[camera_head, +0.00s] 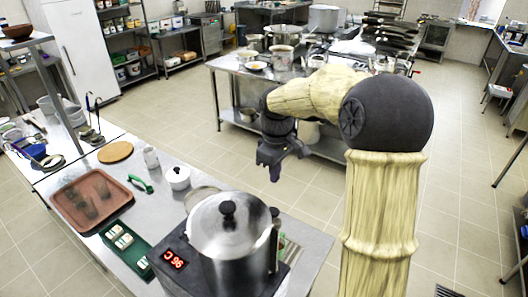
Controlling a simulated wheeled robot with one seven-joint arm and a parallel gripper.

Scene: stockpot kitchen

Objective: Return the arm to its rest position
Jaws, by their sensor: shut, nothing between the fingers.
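My arm rises at the right of the head view, bends at a dark rounded joint and reaches left. It wears a pale yellow sleeve. My gripper (268,172) hangs from its end, pointing down, shut with nothing in it. It is above the floor gap, behind the steel counter (318,238) in the picture. It touches nothing that I can see. A large lidded stockpot (230,240) stands on a dark cooker with a red display (173,259), in front of and below my gripper.
On the counter are a brown tray (117,200), a green tray (143,243), a small white lidded pot (177,177) and a round wooden board (115,151). A second steel table (222,67) with pots stands behind my arm. Open tiled floor (180,108) lies between.

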